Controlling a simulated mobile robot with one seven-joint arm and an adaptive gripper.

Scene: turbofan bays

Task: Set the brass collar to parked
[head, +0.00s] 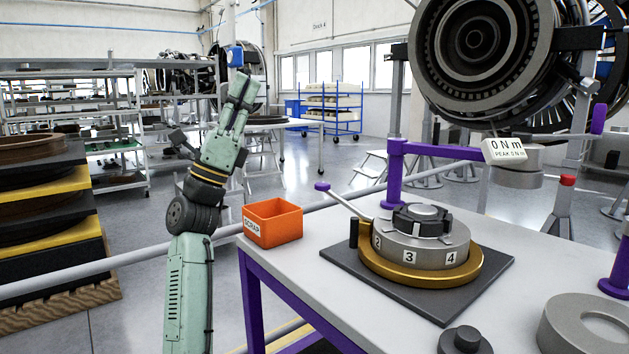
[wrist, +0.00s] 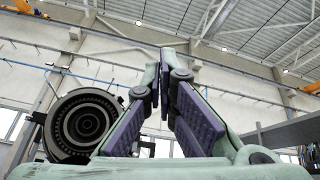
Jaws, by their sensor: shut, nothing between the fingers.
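The brass collar (head: 425,277) is a gold ring around the base of a grey drum (head: 427,240) on a dark square plate in the head view. The drum's side shows the labels 2, 3 and 4. A metal lever (head: 350,207) with a purple knob (head: 322,187) slants up and left from the drum assembly; where it joins is unclear. No label reading parked is visible. My gripper (head: 243,85) is raised, pointing up, well left of the collar and apart from it. The wrist view shows my gripper (wrist: 164,62) with its fingertips together and nothing between them.
An orange scrap bin (head: 272,222) stands at the bench's left corner. A black post (head: 353,233) stands beside the drum. A purple stand (head: 394,172) with a torque readout (head: 504,149) rises behind. A grey ring (head: 588,326) lies at right.

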